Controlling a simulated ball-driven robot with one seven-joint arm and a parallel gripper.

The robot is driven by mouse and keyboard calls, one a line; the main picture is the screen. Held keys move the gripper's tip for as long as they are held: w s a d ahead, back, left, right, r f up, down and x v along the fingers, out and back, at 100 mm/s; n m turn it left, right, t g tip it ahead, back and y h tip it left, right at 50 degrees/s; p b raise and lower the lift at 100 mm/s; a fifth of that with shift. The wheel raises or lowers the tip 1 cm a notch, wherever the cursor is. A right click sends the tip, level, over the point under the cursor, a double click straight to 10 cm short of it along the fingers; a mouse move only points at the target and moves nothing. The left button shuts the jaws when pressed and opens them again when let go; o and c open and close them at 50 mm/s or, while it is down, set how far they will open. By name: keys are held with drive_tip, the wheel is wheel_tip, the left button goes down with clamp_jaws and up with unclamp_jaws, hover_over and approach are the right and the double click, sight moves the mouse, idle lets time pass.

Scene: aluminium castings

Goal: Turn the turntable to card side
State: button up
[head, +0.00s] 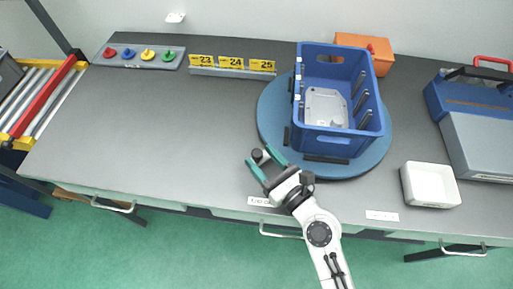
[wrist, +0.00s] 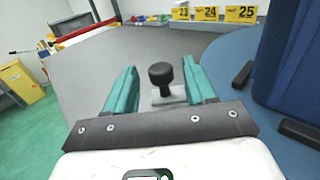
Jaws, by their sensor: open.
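The blue round turntable (head: 268,113) lies on the grey table at right of centre. A blue crate (head: 341,151) stands on it with a grey casting (head: 326,107) inside. A black knob on a small grey block (head: 258,155) sits at the turntable's left front side. My gripper (head: 260,161) is open, with teal fingers, at the knob. In the wrist view the black knob (wrist: 161,74) stands between the two open fingers, apart from both. The turntable (wrist: 228,60) and crate (wrist: 289,65) are at right there. I see no card on the crate's visible sides.
Yellow number cards (head: 231,62) stand in a holder at the back. A panel with coloured knobs (head: 140,56) is at the back left. An orange box (head: 366,48) is behind the crate. A white tray (head: 429,185) is at right. The table's left half is clear.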

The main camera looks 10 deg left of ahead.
drive_tip(key=shift+x, duration=1.45)
clamp_jaws()
